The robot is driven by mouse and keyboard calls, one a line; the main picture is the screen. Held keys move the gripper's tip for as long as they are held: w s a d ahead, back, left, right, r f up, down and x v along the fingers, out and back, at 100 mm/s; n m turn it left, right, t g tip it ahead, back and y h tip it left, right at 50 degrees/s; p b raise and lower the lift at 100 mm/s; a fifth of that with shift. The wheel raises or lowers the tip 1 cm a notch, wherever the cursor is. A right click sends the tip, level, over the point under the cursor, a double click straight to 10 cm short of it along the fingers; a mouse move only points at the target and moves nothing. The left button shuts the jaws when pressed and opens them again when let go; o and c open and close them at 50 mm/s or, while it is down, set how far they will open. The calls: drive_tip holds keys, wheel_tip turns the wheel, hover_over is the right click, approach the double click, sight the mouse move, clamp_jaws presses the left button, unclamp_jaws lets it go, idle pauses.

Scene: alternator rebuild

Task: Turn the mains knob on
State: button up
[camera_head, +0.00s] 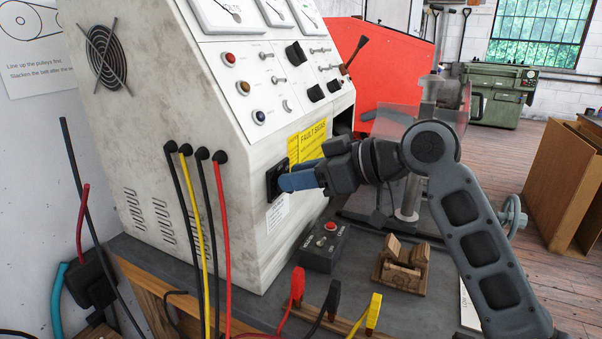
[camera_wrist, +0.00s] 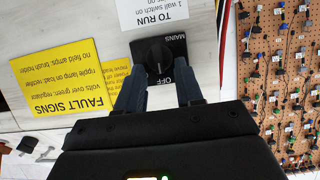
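The mains knob (camera_wrist: 158,60) is a black knob on a square black plate (camera_head: 272,184) on the front of the cream test cabinet (camera_head: 170,130). In the wrist view, which is upside down, the plate reads MAINS and OFF. The knob's ridge stands upright in the picture, roughly in line with OFF. My gripper (camera_wrist: 160,78) has its two blue-grey fingers open, one on each side of the knob, with visible gaps between them and it. In the head view my gripper (camera_head: 290,181) reaches in from the right and its fingers hide most of the knob.
A yellow FAULT SIGNS label (camera_head: 307,142) is close by on the cabinet. Below stand a dark control box (camera_head: 325,247) with a red button and a wooden block (camera_head: 403,266). Leads with red, black and yellow clips (camera_head: 372,312) lie in front. Cables (camera_head: 205,230) plug into the cabinet's left.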

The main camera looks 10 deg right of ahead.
clamp_jaws()
idle(0.7)
drive_tip(key=shift+w+d+f+m+g+y+p, duration=0.2)
drive_tip(key=shift+m+g+y+p, duration=0.45)
drive_tip(key=shift+m+p, duration=0.55)
drive_tip(key=shift+w+d+f+m+g+y+p, duration=0.1)
drive_tip(key=shift+w+f+m+g+y+p, duration=0.15)
drive_tip(key=shift+m+g+y+p, duration=0.9)
drive_tip(key=shift+w+d+f+m+y+p, duration=0.25)
drive_tip(key=shift+m+p, duration=0.4)
drive_tip(key=shift+m, duration=1.1)
drive_tip(key=shift+a, duration=0.15)
